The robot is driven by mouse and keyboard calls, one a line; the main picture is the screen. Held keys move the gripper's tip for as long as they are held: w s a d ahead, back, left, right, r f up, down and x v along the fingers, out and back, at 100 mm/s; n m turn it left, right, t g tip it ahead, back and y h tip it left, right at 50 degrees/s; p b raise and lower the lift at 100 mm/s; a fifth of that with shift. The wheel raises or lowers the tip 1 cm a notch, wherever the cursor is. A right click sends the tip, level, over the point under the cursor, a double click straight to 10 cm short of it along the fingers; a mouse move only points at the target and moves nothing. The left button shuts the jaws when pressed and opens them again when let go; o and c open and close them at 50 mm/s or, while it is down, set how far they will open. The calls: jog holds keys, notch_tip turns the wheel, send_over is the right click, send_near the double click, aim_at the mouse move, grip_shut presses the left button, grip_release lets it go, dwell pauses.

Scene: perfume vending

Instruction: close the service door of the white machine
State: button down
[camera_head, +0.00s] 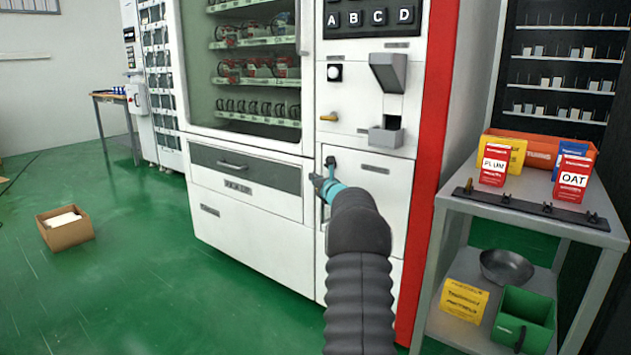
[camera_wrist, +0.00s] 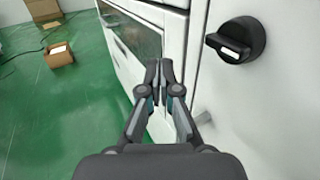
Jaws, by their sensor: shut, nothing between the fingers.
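The white machine (camera_head: 248,200) stands in the middle of the head view. Its service door (camera_head: 385,190) is the white lower-right panel, with a black knob (camera_head: 330,162) near its upper left. In the wrist view the door (camera_wrist: 265,105) fills the right side, and the black knob (camera_wrist: 236,40) is close up. The door looks nearly flush with the front, but I cannot tell whether it is fully shut. My gripper (camera_head: 320,183) is shut and empty, just below and left of the knob. Its fingertips (camera_wrist: 166,72) are near the door's left seam; contact is unclear. My arm hides the door's lower part.
A grey drawer (camera_head: 245,170) lies left of the door. A grey cart (camera_head: 455,205) with red boxes (camera_head: 493,165) stands close on the right. A cardboard box (camera_head: 66,234) is on the green floor, which is mostly clear at the left.

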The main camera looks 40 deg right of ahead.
jog(key=s+a+b, duration=0.2)
jog(key=a+b, duration=0.4)
jog(key=a, duration=0.3)
jog(key=shift+a, duration=0.15)
jog(key=shift+s, duration=0.1)
